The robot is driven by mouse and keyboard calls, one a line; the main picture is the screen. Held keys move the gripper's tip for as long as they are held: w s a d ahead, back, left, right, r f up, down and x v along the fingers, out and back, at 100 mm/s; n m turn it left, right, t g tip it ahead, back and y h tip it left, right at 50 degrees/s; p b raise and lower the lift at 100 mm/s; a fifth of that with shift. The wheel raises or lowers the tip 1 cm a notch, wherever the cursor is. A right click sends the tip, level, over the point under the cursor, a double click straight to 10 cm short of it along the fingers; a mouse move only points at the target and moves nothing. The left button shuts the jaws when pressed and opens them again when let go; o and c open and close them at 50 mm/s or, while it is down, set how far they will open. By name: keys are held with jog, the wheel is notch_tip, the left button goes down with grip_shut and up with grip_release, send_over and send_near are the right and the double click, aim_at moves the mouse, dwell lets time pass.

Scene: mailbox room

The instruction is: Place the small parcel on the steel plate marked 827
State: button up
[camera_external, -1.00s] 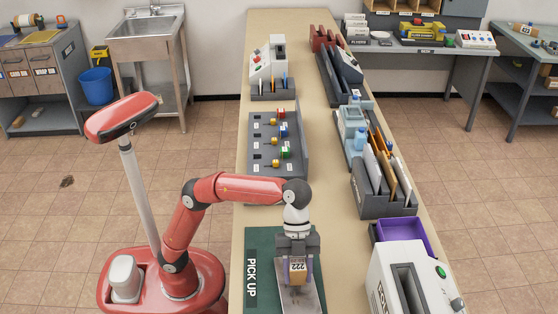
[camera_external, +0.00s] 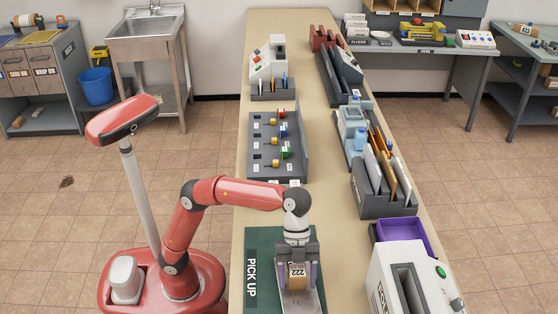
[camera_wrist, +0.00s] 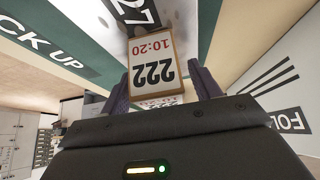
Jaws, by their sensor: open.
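The small parcel (camera_external: 298,271) is a brown box with a white label reading 222. In the wrist view the parcel (camera_wrist: 153,62) also shows 10:20 in red. It appears to rest on the grey steel plate (camera_external: 301,303), which lies on the green PICK UP mat (camera_external: 263,240). A dark tag ending in 27 (camera_wrist: 133,11) is on the plate beside the parcel; its first part is cut off. My gripper (camera_external: 298,278) is open, with its fingers (camera_wrist: 160,88) on either side of the parcel. The parcel's lower contact is hard to see.
A grey rack with coloured knobs (camera_external: 301,160) stands beyond the mat. To the right are a purple tray (camera_external: 404,231), an envelope sorter (camera_external: 385,205) and a white slotted machine (camera_external: 385,275). A strip of bare table (camera_external: 340,235) lies between.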

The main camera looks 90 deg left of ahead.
jog(key=shift+r, duration=0.25)
jog(key=p+v, duration=0.1)
jog(key=v, duration=1)
jog(key=shift+a+r+p, duration=0.25)
jog(key=shift+r+p, duration=0.05)
jog(key=shift+p, duration=0.05)
